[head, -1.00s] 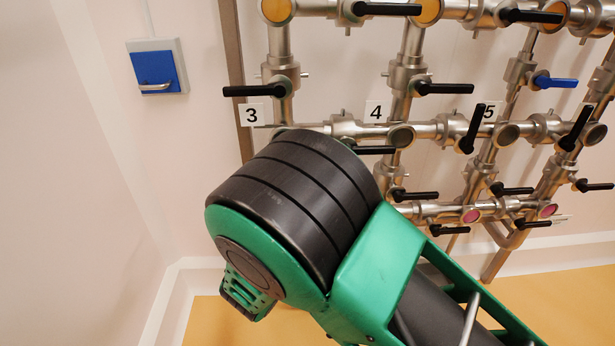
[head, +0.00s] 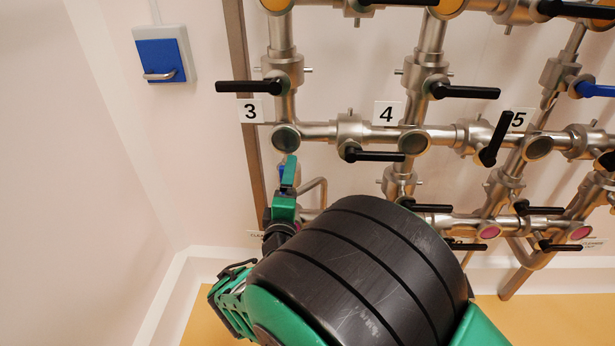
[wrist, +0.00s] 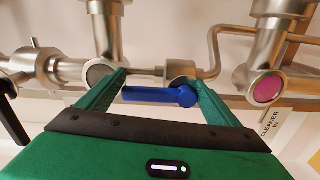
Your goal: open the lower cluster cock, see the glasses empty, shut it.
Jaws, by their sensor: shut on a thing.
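My gripper (wrist: 160,82) is shut on a blue cock lever (wrist: 160,96) in the wrist view, with a green finger at each end of it. In the head view my gripper (head: 288,178) is at the lower left of the pipework, below the number 3 plate. The lever is mostly hidden there. Grey glasses (head: 285,138) sit on the middle pipe; pink glasses (head: 489,231) show on the lower pipe.
Black-handled cocks (head: 250,87) crowd the pipework, and another blue lever (head: 597,90) is at far right. A blue wall box (head: 160,60) hangs at left. A "CLEANER IN" label (wrist: 270,122) is below the pink glass. The left wall (head: 60,180) is bare.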

